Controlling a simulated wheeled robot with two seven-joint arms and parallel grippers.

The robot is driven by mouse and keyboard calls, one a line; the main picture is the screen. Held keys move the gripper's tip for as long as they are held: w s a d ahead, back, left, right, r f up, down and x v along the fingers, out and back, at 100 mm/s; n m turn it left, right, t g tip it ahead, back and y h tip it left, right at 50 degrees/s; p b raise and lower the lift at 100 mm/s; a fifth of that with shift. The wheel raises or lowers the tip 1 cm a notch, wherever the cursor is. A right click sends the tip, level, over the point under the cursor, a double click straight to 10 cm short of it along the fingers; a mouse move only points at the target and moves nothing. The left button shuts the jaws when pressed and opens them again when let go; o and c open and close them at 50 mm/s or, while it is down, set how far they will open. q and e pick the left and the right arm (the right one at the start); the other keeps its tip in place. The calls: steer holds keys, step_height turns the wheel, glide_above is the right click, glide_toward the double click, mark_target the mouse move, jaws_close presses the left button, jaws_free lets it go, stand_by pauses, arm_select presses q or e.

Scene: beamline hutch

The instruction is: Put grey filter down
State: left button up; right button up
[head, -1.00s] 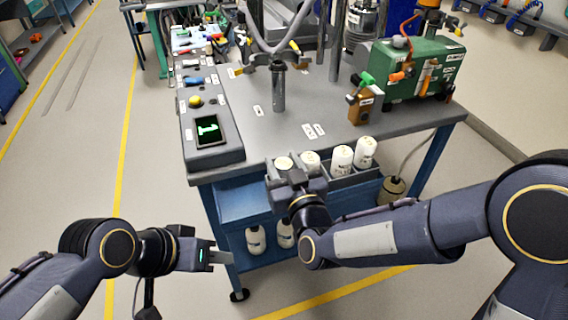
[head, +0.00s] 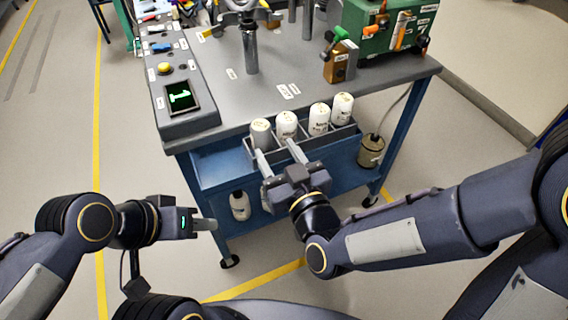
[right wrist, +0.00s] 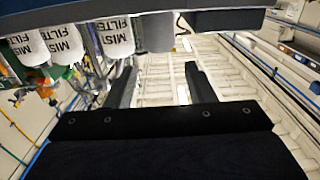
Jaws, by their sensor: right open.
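The grey filter (head: 261,132) stands upright at the left end of a grey rack (head: 327,143) on the front of the cart. Three white filters, the nearest one (head: 286,124) beside it, stand to its right in the same rack. My right gripper (head: 278,153) is open and empty, its fingers apart just in front of and below the grey filter. In the right wrist view, the gap between my fingers (right wrist: 160,88) is empty, and white filters marked as mist filters (right wrist: 112,36) show upside down. My left gripper (head: 205,224) hangs left of the cart; its jaw gap is hidden.
The grey cart top (head: 270,102) carries a control panel with a green display (head: 180,97), a metal post (head: 250,50) and a green box (head: 385,35). A white bottle (head: 240,205) stands on the lower shelf. Floor at left is clear.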

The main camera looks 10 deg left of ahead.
steer(key=shift+v, duration=1.45)
steer(key=w+d+m+g+h, duration=0.1)
steer(key=d+m+g+h, duration=0.25)
steer(key=d, duration=1.15)
steer(key=s+d+f+m+g+h, duration=0.1)
steer(key=s+d+f+m+g, duration=0.1)
steer(key=s+d, duration=0.4)
steer(key=s+d+f+m+g+h, duration=0.1)
steer(key=s+d+f+m+g, duration=0.1)
steer(key=s+d, duration=0.4)
steer(key=shift+s+f+m+g+h, duration=0.35)
steer(key=shift+s+m+g, duration=0.2)
steer(key=shift+g, duration=0.4)
steer(key=shift+r, duration=0.2)
